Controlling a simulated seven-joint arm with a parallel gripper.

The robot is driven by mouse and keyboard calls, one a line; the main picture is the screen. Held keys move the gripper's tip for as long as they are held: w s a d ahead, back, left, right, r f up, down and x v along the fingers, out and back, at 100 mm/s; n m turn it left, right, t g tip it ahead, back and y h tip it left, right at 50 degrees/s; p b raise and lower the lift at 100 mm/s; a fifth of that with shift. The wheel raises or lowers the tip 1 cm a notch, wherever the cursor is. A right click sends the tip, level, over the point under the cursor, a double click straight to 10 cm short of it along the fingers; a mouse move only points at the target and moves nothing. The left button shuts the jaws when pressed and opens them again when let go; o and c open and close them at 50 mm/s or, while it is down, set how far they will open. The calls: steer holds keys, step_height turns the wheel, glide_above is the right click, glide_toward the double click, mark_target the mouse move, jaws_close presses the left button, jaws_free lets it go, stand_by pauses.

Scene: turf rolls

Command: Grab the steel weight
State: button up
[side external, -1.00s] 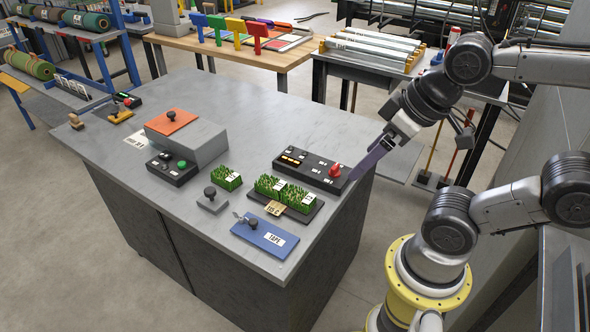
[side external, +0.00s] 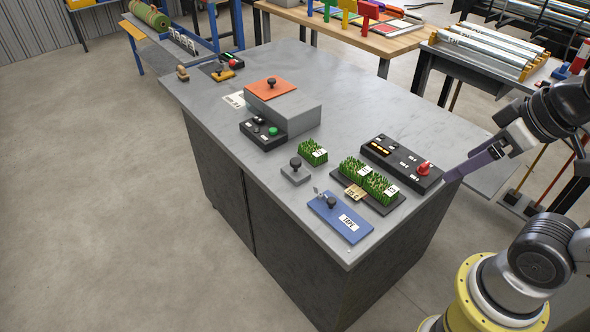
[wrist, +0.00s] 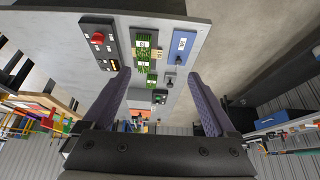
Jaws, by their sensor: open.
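The steel weight, a small grey block with a black knob (side external: 296,175), sits on the grey table between the single grass block and the blue plate. It also shows in the wrist view (wrist: 169,79), between my fingertips in the picture but well away from them. My gripper (side external: 449,180) is at the right end of the table, beside the black control panel and apart from the weight. In the wrist view both purple fingers of my gripper (wrist: 157,74) are spread with nothing between them.
A blue plate with a knob (side external: 338,218) lies at the front edge. A black tray with grass blocks (side external: 392,207), a single grass block (side external: 313,152) and the control panel (side external: 402,163) are near the weight. A grey box with an orange top (side external: 290,112) stands farther back.

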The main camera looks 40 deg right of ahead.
stand_by(0.3)
steer(key=shift+o, duration=0.6)
